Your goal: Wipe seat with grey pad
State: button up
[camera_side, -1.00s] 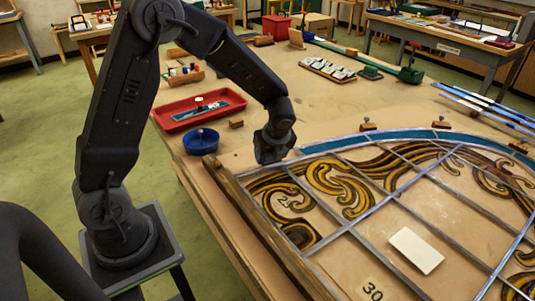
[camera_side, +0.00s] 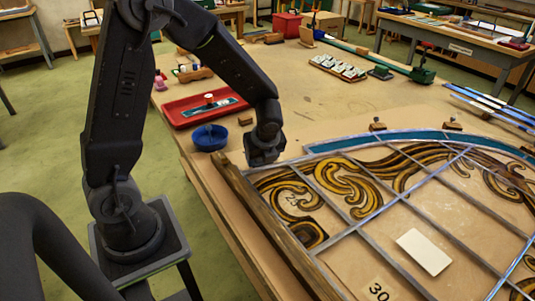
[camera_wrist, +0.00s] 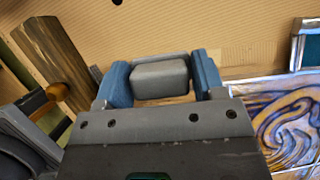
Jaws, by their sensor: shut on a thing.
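My gripper (camera_wrist: 162,78) is shut on a grey pad (camera_wrist: 160,83), held between its two blue fingers in the wrist view. In the side view my gripper (camera_side: 265,150) is low over the table by the panel's upper-left corner, near the end of a wooden batten. The pad cannot be made out there. The leaded panel (camera_side: 366,229) has metal strips and brown-gold swirled glass; its edge also shows at right in the wrist view (camera_wrist: 285,115). I cannot tell which spot is the seat, nor whether the pad touches anything.
The wooden batten (camera_side: 272,232) runs along the panel's left side. A white rectangle (camera_side: 424,251) and a card marked 30 (camera_side: 379,290) lie at the panel.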

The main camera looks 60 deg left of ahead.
aim_at(289, 155)
jog(key=shift+s+a+f, duration=0.1)
jog(key=shift+s+f, duration=0.1)
jog(key=shift+s, duration=0.7)
jog(key=shift+w+d+r, duration=0.1)
jog(key=shift+w+d, duration=0.1)
jog(key=shift+w, duration=1)
jog(key=shift+w+d+r, duration=0.1)
jog(key=shift+w+d, duration=0.15)
jog(key=shift+w, duration=0.9)
jog(key=shift+w+d+r, duration=0.1)
jog(key=shift+w+d, duration=0.1)
jog(key=shift+w, duration=1)
jog(key=shift+c, duration=0.4)
jog(key=shift+w+d+f, duration=0.1)
jog(key=shift+w+d, duration=0.05)
jog(key=shift+w, duration=0.65)
jog(key=shift+w+d+f, duration=0.1)
jog(key=shift+w+d, duration=0.05)
jog(key=shift+w, duration=0.6)
jog(key=shift+s, duration=0.15)
